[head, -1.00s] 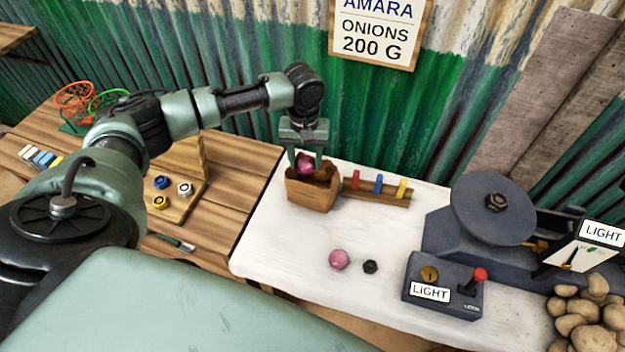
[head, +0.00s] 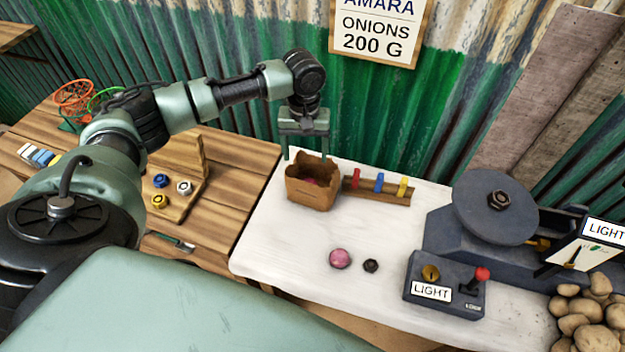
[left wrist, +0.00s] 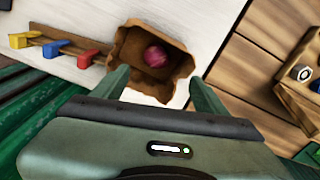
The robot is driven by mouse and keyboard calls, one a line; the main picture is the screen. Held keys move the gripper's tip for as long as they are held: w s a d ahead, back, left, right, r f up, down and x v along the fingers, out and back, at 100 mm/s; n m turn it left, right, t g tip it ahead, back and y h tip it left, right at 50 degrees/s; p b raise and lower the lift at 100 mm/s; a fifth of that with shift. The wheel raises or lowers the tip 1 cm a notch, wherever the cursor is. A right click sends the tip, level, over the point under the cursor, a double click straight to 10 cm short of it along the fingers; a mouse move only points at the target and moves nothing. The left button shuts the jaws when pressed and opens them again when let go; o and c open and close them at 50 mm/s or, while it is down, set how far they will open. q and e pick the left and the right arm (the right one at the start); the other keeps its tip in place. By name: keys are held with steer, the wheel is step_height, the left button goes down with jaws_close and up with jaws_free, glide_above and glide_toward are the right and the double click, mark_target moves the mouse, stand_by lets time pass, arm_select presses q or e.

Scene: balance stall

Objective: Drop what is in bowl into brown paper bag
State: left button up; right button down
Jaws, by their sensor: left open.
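The brown paper bag (head: 311,194) stands open at the back left of the white table. A red-purple onion (left wrist: 155,56) lies inside it, seen well in the left wrist view; in the head view only a bit of it shows over the rim. My left gripper (head: 305,156) is open and empty just above the bag, its fingers apart. Another pink-purple onion (head: 339,258) lies on the table in front, beside a small dark hex weight (head: 370,266). I cannot make out a clear bowl; the balance carries a dark round pan (head: 494,208). My right gripper is not in view.
A wooden rack with red, blue and yellow pegs (head: 379,190) stands right beside the bag. A control box (head: 445,283) marked LIGHT and potatoes (head: 590,312) are at the right. The white table (head: 280,254) is bare at front left.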

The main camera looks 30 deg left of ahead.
arm_select(q)
step_height(320, 180, up, 5)
steer(key=shift+r, duration=0.15)
stand_by(0.5)
